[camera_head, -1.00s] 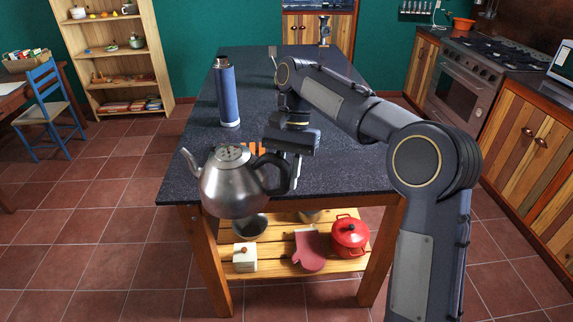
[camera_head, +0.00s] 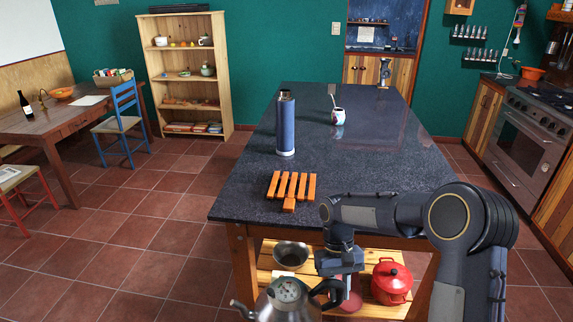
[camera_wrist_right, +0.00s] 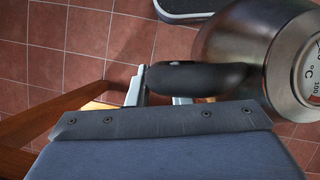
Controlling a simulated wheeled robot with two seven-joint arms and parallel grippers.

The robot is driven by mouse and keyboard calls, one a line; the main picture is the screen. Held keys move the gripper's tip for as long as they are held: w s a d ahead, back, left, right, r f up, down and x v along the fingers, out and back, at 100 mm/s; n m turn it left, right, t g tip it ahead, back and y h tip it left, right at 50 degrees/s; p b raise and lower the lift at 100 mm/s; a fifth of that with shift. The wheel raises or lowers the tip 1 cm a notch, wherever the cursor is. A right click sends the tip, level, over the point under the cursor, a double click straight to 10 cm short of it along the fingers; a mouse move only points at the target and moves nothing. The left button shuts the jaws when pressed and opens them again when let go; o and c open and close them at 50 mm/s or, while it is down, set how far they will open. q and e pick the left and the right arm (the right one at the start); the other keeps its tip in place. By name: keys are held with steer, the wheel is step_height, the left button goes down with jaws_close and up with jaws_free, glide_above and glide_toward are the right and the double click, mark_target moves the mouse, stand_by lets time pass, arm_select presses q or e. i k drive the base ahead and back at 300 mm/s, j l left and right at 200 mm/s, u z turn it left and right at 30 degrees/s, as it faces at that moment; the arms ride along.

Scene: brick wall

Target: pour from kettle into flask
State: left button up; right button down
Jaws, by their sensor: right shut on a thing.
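The steel kettle (camera_head: 285,300) hangs in the air in front of the table's near edge, at the bottom of the head view, its spout to the left. My right gripper (camera_head: 334,284) is shut on its black handle. The right wrist view shows the handle (camera_wrist_right: 195,78) between the fingers and the kettle's steel body (camera_wrist_right: 240,45) to the right. The blue flask (camera_head: 286,125) stands upright on the dark table, farther back and apart from the kettle. Its top looks dark, and I cannot tell whether it is open. My left gripper is not in view.
An orange slatted trivet (camera_head: 291,187) lies on the dark tabletop (camera_head: 390,165) near its front edge. A bowl (camera_head: 291,255) and a red pot (camera_head: 391,282) sit on the shelf below.

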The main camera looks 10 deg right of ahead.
mark_target(285, 102)
steer(key=i+j+u, duration=0.1)
steer(key=u, duration=1.15)
steer(key=i+j+u, duration=0.1)
steer(key=i+u, duration=0.15)
steer(key=i, duration=0.4)
steer(key=i+u, duration=0.25)
steer(key=i, duration=0.4)
steer(key=i+z, duration=0.45)
steer(key=i, duration=0.2)
steer(key=i+j+z, duration=0.2)
steer(key=i+z, duration=0.3)
steer(key=i, duration=0.15)
steer(key=i+l+z, duration=0.15)
steer(key=i+z, duration=0.95)
steer(key=i, duration=0.15)
steer(key=i+j, duration=0.1)
steer(key=i, duration=1.2)
steer(key=i+z, duration=0.15)
steer(key=z, duration=1.15)
